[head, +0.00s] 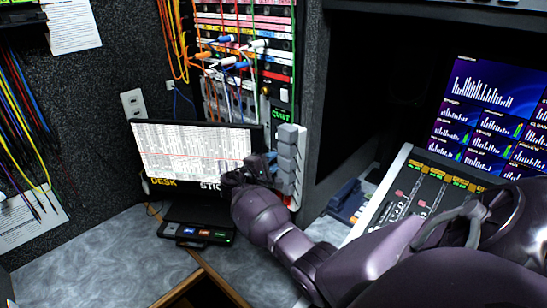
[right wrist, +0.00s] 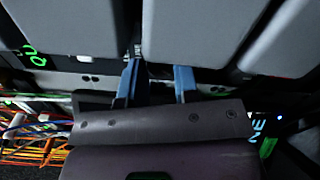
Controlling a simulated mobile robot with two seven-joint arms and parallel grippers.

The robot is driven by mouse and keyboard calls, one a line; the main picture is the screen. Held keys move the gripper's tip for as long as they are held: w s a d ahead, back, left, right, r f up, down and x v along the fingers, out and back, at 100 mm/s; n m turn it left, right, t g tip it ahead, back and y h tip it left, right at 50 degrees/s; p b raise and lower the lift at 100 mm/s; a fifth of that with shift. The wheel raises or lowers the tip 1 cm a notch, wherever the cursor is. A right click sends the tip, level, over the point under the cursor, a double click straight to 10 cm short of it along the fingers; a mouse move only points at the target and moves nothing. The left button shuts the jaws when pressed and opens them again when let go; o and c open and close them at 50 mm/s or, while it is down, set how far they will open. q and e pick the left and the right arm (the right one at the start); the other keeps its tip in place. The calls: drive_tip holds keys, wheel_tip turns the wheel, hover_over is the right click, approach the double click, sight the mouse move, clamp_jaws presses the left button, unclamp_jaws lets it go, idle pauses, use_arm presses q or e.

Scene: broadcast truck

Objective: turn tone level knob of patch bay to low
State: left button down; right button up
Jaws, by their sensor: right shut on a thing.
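The patch bay (head: 244,75) stands in the rack at the top centre of the head view, with coloured strips and plugged cables. My right gripper (head: 270,158) is at the lower right of the rack, against the column of grey blocks (head: 290,150) under the green lit label. In the right wrist view, its two blue fingers (right wrist: 158,78) point into the panel front with a narrow gap between them. They are shut on the tone level knob, which is mostly hidden by the fingers and gripper body; its setting cannot be read. My left gripper is out of view.
A monitor (head: 190,150) stands left of my right gripper, with a small button box (head: 196,234) before it on the grey counter (head: 80,262). A mixing console (head: 412,190) and a screen (head: 490,110) are at the right. Orange and blue cables hang across the patch bay.

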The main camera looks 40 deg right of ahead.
drive_tip(key=shift+n+p, duration=1.9)
drive_tip(key=shift+n, duration=0.9)
drive_tip(key=o, duration=0.9)
drive_tip(key=a, duration=0.7)
drive_tip(key=s+a+b, duration=0.1)
drive_tip(key=a, duration=0.2)
drive_tip(key=shift+a, duration=0.4)
